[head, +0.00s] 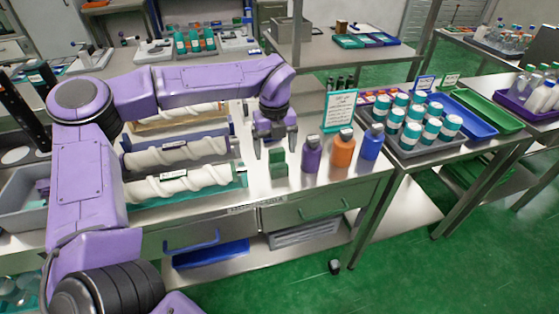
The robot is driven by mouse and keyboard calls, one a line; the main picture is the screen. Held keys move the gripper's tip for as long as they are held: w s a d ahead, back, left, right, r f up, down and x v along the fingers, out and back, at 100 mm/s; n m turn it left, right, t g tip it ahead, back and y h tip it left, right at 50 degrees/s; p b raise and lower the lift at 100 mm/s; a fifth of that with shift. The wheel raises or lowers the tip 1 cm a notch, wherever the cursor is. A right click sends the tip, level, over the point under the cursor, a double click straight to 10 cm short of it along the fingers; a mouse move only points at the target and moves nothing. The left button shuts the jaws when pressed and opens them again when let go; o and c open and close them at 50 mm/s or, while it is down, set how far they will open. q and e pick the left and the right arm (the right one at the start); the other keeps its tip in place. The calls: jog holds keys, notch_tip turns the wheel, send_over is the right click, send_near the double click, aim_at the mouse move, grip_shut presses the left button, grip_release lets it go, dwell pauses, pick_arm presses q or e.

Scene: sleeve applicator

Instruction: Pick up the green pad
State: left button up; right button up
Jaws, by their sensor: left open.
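The green pad (278,168) is a small dark green block standing on the steel table near its front edge, left of the purple bottle. My left gripper (275,148) points down just above and around the top of the pad. Its jaws are open, with one finger toward each side of the pad. I cannot tell whether either finger touches it. My right gripper is not in view.
Purple (312,155), orange (343,150) and blue (371,143) bottles stand close to the right of the pad. A sign (339,111) stands behind them. White rollers (175,153) lie left of the gripper. A grey tray (422,148) of teal-labelled jars sits further right.

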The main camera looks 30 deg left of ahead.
aim_at(278, 163)
pick_arm(q)
notch_tip(278, 163, down, 2)
jog(key=shift+s+d+f+p, duration=0.15)
jog(key=shift+f+p, duration=0.1)
jog(key=shift+p, duration=0.3)
jog(key=f, duration=0.1)
jog(key=w+f, duration=0.1)
jog(key=f, duration=0.1)
jog(key=shift+w+d+f, duration=0.1)
jog(key=shift+w+f, duration=0.1)
jog(key=shift+f, duration=0.15)
jog(key=shift+s, duration=0.4)
jog(key=shift+w, duration=0.15)
jog(key=c, duration=1.1)
jog(key=shift+o, duration=0.2)
